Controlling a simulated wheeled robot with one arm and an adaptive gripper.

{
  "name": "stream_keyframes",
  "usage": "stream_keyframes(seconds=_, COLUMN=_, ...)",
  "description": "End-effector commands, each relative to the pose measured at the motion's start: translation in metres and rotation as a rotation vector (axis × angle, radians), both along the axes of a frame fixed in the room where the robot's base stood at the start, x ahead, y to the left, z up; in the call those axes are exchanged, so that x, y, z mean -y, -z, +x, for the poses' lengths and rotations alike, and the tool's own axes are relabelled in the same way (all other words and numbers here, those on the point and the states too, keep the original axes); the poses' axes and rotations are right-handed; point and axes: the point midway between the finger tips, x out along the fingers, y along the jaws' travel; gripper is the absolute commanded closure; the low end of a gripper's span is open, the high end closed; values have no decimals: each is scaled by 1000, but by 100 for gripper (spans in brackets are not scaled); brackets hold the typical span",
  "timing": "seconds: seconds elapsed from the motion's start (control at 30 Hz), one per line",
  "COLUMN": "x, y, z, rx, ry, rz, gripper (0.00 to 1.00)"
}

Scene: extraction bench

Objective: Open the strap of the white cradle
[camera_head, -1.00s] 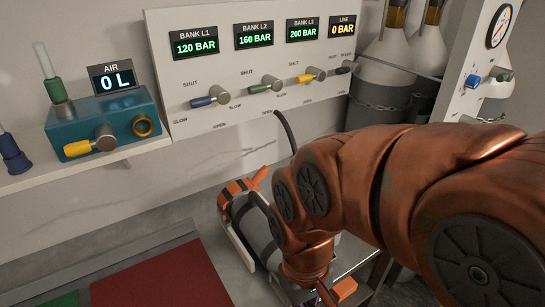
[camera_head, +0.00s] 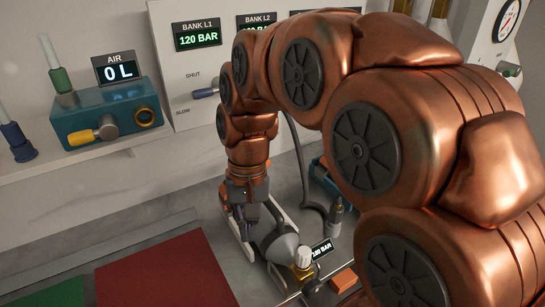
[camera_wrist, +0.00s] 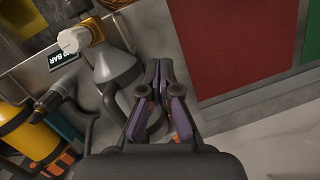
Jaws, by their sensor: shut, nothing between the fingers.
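The white cradle (camera_head: 232,222) lies on the grey bench below my arm in the head view. A grey cylinder (camera_head: 280,243) with a brass valve and a white knob (camera_head: 303,257) rests at it. In the wrist view the cylinder (camera_wrist: 120,68) is left of my fingers. My gripper (camera_head: 248,222) points down over the cradle and hides part of it. In the wrist view my gripper (camera_wrist: 159,68) has its fingertips together, with nothing seen between them. A dark curved band, possibly the strap (camera_wrist: 155,126), shows between the fingers; its fastening is hidden or too small to tell.
A small display (camera_head: 321,249) and an orange block (camera_head: 343,280) are right of the cradle. A red mat (camera_head: 165,272) and a green mat (camera_head: 55,295) lie left. A yellow cylinder (camera_wrist: 25,130) shows in the wrist view. The gauge panel (camera_head: 175,80) stands behind.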

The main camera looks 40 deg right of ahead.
Motion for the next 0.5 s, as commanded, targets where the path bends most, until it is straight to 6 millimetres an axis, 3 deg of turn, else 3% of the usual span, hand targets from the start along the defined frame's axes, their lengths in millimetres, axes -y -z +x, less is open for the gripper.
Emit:
stream_keyframes(seconds=0.03, x=8, y=-5, z=16, rx=0, ry=51, rz=10, gripper=100)
stream_keyframes(seconds=0.27, x=46, y=-25, z=80, rx=-9, ry=285, rz=60, gripper=100)
stream_keyframes(seconds=0.5, x=106, y=-35, z=134, rx=-25, ry=538, rz=108, gripper=100)
